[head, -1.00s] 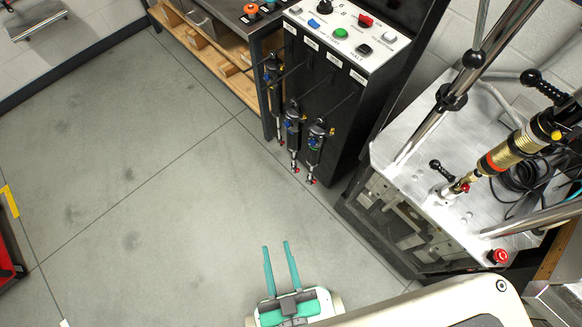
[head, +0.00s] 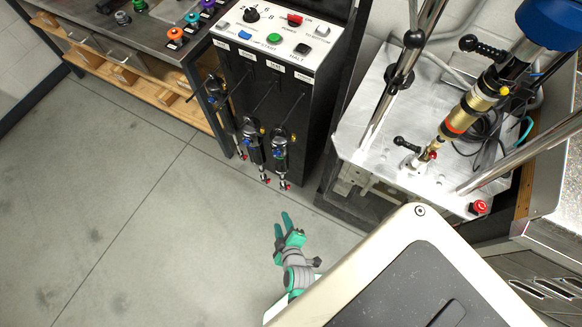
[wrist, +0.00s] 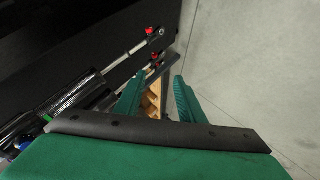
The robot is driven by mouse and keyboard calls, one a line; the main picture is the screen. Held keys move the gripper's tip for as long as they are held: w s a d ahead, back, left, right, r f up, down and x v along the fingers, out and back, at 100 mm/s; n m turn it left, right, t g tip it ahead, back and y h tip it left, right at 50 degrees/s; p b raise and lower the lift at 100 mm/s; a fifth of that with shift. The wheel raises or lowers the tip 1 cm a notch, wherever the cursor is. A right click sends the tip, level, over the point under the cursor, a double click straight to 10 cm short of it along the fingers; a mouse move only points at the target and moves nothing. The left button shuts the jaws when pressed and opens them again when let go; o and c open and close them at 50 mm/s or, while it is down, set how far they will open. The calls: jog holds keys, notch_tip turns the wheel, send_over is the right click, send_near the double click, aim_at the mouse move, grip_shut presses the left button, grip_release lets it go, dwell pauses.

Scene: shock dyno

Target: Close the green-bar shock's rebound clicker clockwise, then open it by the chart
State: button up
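Three dark shocks hang on the front of the black cabinet in the head view: a left one (head: 216,95), a middle one (head: 252,146) and a right one (head: 279,151). They have silver shafts and red lower ends. A gold-bodied shock (head: 466,113) is mounted in the dyno. My gripper (head: 283,222) is below and in front of the hanging shocks, apart from them. In the wrist view its teal fingers (wrist: 158,88) are apart with nothing between them. Two shock shafts (wrist: 118,60) show beside them. Clicker settings and a chart are not readable.
The control box (head: 275,40) tops the cabinet. A bench (head: 125,42) with coloured knobs stands at the left. The dyno plate (head: 365,131), its posts and a red stop button (head: 479,207) are at the right. The floor (head: 130,200) at the left is clear.

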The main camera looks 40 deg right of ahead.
aim_at(289, 187)
jog(key=w+d+f+n+g, duration=0.1)
jog(key=w+d+f+n, duration=0.2)
jog(key=w+d+f, duration=0.9)
jog(key=shift+d+f+n+y, duration=0.3)
jog(key=shift+d+f+n, duration=0.1)
jog(key=shift+d+f, duration=0.4)
jog(key=shift+a, duration=0.1)
grip_shut()
